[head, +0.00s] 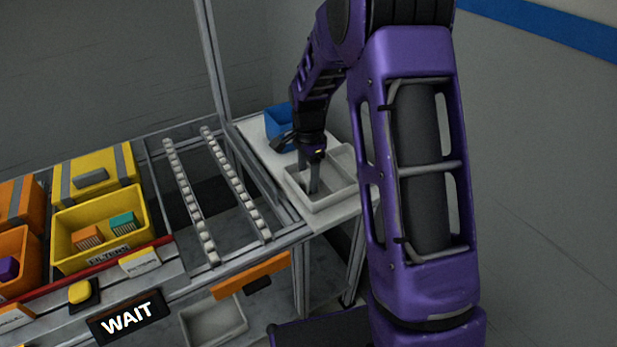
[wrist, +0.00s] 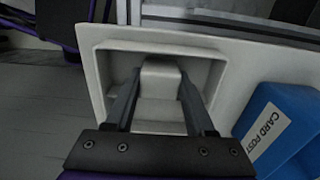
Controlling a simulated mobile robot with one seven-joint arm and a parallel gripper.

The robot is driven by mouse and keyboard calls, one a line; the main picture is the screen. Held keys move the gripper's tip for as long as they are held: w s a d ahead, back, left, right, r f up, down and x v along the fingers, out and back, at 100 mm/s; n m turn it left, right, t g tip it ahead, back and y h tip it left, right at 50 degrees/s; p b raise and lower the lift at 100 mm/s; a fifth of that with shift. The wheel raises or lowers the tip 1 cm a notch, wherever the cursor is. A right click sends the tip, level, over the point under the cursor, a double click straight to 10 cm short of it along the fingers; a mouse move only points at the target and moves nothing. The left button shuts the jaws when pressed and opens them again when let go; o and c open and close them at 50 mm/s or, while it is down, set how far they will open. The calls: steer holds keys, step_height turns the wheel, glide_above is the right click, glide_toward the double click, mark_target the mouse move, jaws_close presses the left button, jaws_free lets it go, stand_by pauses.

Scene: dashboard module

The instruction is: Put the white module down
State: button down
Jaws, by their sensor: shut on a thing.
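The white module (wrist: 160,76) is between the two fingers of my gripper (wrist: 156,92) in the wrist view. It is a pale block, inside the outline of a white tray (wrist: 95,75). In the head view my gripper (head: 314,183) points down into the same white tray (head: 322,206) on the side shelf, with its fingertips below the rim level. My gripper is shut on the module. The module is not clearly distinguishable in the head view. I cannot tell whether it touches the tray floor.
A blue bin (head: 279,122), labelled "CARD POST" in the wrist view (wrist: 285,130), stands beside the white tray. Roller rails (head: 190,200) lie to the left, then yellow bins (head: 100,225) with parts. A "WAIT" sign (head: 128,318) is at the front.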

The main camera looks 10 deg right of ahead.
mark_target(309, 174)
steer(key=shift+c, duration=1.3)
jaws_free()
step_height(309, 174, up, 12)
steer(key=p, duration=0.2)
steer(key=shift+w+r, duration=0.1)
steer(key=shift+r, duration=0.05)
